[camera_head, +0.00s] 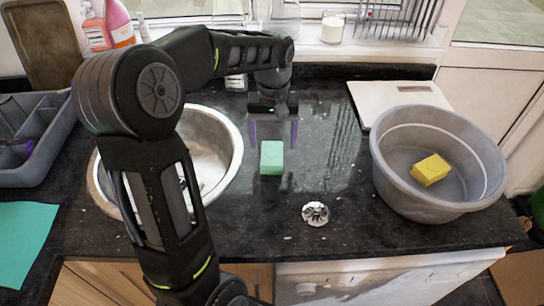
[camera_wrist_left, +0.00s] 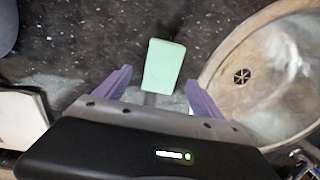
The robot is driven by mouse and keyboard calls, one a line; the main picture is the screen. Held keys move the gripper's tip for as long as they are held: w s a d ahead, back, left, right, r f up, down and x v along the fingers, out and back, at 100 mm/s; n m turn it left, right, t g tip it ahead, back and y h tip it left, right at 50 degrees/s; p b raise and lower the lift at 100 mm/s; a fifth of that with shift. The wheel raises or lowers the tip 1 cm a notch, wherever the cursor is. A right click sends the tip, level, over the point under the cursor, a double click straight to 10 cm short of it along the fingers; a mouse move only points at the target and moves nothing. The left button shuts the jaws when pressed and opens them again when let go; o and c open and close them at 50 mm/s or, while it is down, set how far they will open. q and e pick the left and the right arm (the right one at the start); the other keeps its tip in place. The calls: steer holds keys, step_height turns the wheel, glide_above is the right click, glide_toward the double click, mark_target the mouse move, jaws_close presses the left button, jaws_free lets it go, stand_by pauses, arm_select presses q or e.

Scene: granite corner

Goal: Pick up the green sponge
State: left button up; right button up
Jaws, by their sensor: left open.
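The green sponge (camera_head: 271,158) is a pale green block on the dark speckled counter, just right of the sink. My left gripper (camera_head: 272,145) reaches over it from the back, with its purple fingers apart. In the left wrist view the sponge (camera_wrist_left: 162,66) lies ahead of and between the two open fingers (camera_wrist_left: 158,92). The fingers do not touch it, and nothing is held. My right gripper is in neither view.
A round metal sink (camera_head: 226,150) lies to the left, partly behind my arm. A grey basin (camera_head: 387,175) holding a yellow sponge (camera_head: 430,170) stands on the right. A metal drain strainer (camera_head: 316,213) lies in front. A white board (camera_head: 372,98) lies behind the basin.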

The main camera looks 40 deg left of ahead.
mark_target(272, 152)
arm_select(q)
steer(key=shift+s+f+p, duration=0.15)
steer(key=shift+f+p, duration=0.55)
steer(key=shift+f, duration=1.9)
steer(key=c, duration=1.4)
